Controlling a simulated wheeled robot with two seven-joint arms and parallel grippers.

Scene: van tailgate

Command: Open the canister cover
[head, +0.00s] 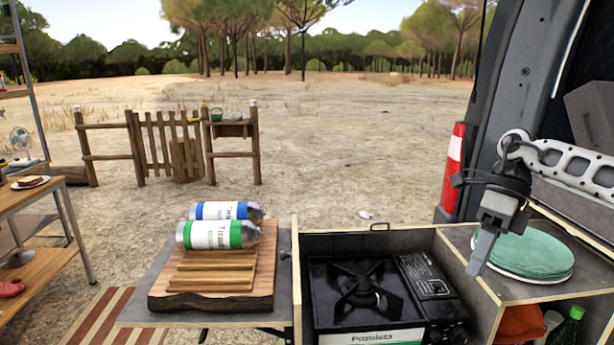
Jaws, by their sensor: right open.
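The black camping stove (362,290) sits in the open compartment of the tailgate unit. The canister cover (425,276) is the dark panel with a printed label on the stove's right side. It looks closed and lies flat. My right gripper (476,268) hangs pointing down, to the right of the cover and above the unit's right part. It is open, though its fingers overlap from this angle, and nothing shows between them. Two gas canisters lie on the board at left, one with a blue band (228,210) and one with a green band (217,235). My left gripper is not in view.
Stacked green plates (535,254) stand right of my right gripper. A divider wall (466,270) separates the stove compartment from the right shelf. A slatted wooden board (215,283) is on the left flap. A green bottle (566,326) stands low at right.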

